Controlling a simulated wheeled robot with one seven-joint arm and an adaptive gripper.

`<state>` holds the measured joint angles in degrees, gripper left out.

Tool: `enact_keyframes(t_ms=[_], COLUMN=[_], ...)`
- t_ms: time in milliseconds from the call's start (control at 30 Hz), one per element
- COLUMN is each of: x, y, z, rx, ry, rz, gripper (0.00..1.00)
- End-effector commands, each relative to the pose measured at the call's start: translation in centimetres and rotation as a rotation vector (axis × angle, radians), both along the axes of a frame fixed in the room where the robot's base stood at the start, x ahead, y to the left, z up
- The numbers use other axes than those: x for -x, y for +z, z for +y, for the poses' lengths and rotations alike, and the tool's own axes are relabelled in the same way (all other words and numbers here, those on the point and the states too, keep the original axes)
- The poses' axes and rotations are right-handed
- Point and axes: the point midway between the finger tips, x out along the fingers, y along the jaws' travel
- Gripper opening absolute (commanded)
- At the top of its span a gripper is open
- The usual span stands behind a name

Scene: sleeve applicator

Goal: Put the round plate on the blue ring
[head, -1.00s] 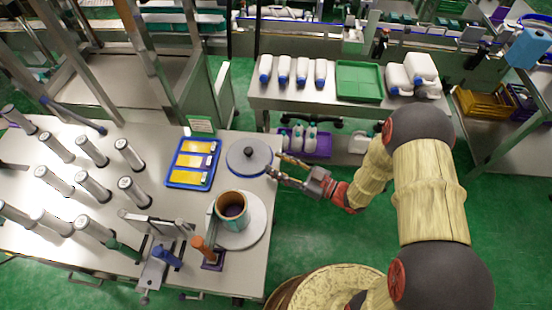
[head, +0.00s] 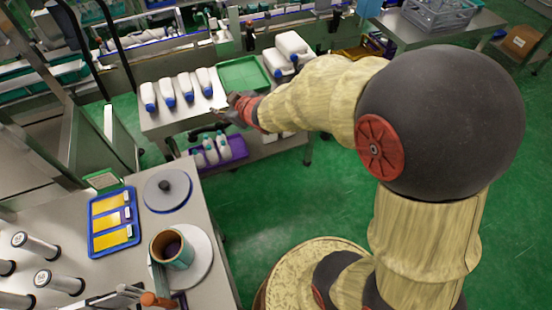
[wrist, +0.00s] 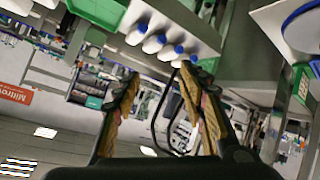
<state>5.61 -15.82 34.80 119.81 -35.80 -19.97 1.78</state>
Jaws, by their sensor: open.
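The round plate (head: 168,188), a grey disc with a dark knob, lies on the near table in the head view. A thin blue edge, the blue ring (head: 165,212), shows under its near rim; the plate covers the rest. The plate looks flat, but exact centring cannot be told. A blue-rimmed disc (wrist: 303,30) also shows at the upper right of the wrist view. My gripper (head: 222,112) is away from the plate, up and to its right, by the back bench in the picture. In the wrist view my gripper (wrist: 158,80) has its fingers apart with nothing between them.
A blue tray with yellow packs (head: 112,222) lies left of the plate. A cup (head: 172,250) stands on a white round base (head: 205,262) nearer me. The back bench holds white bottles (head: 185,88) and a green tray (head: 243,74). Green floor (head: 290,190) is clear between.

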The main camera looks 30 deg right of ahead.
Motion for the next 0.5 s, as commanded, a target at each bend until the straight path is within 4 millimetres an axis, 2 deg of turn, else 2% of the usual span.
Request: enact_keyframes(t_ms=[33, 167, 233, 367, 500], x=[1.2, 5.5, 8.4, 14.7, 21.7], y=[2.2, 5.5, 6.9, 8.8, 9.8], z=[-1.0, -3.1, -3.8, -3.9, -2.8], rx=[0.008, -0.002, -0.022, -0.081, -0.161], ry=[-0.057, -0.202, -0.270, -0.372, -0.437], rz=[0.014, 0.093, 0.142, 0.242, 0.360], gripper=[0.42, 0.42, 0.42, 0.42, 0.42])
